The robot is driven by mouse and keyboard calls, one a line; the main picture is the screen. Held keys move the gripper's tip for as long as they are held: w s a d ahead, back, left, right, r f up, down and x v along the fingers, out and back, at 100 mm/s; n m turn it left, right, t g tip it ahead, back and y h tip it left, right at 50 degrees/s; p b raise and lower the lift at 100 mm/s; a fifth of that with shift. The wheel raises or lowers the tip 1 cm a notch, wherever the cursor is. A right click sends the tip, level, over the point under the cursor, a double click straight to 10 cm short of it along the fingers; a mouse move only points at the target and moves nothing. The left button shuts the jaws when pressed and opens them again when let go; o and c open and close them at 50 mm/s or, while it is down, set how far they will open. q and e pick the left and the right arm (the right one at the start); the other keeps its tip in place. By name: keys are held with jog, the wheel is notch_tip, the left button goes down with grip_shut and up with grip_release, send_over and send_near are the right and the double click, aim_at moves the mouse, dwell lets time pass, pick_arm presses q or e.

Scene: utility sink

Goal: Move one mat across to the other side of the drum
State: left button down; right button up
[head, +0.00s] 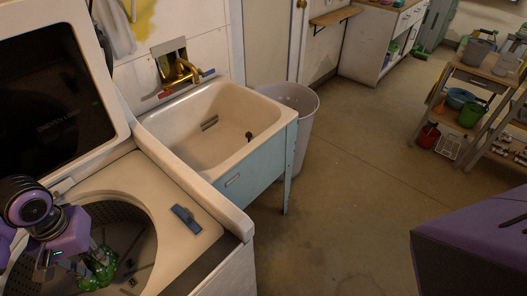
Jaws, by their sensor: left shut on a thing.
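The drum (140,235) is the open tub of the top-loading washer at the lower left, with a dark perforated wall. My left gripper (82,266) reaches down into it from the left. It is shut on a crumpled green mat (99,270), inside the drum near its middle. The gripper's fingers are small and partly hidden by the mat and my wrist. The left part of the drum is hidden behind my arm, and its bottom edge is cut off by the picture. No second mat can be made out. My right gripper is not in view.
The washer's raised lid (55,85) stands behind the drum. A small blue item (186,219) lies on the washer's top, right of the opening. A utility sink (215,125) with a brass faucet (180,73) adjoins the washer.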

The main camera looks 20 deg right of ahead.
pick_arm(q)
jog(key=w+f, duration=0.1)
jog(key=w, duration=0.1)
jog(key=w+f, duration=0.1)
jog(key=w, duration=0.1)
jog(key=w+f+b, duration=0.1)
jog(key=w, duration=0.1)
jog(key=shift+w+a+f, duration=0.1)
jog(key=shift+w+f, duration=0.2)
jog(key=shift+w, duration=0.05)
jog(key=w+f, duration=0.1)
jog(key=f, duration=0.1)
jog(key=w+f, duration=0.2)
jog(key=f, duration=0.1)
jog(key=w+f+b, duration=0.1)
jog(key=f, duration=0.1)
jog(key=shift+w+a+f, duration=0.1)
jog(key=shift+w+f, duration=0.05)
jog(key=shift+f, duration=0.4)
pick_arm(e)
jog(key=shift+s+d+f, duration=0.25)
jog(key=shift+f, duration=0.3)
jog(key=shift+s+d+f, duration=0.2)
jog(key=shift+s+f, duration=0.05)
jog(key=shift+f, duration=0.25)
pick_arm(q)
jog(key=shift+f, duration=0.15)
jog(key=c, duration=1.6)
grip_release()
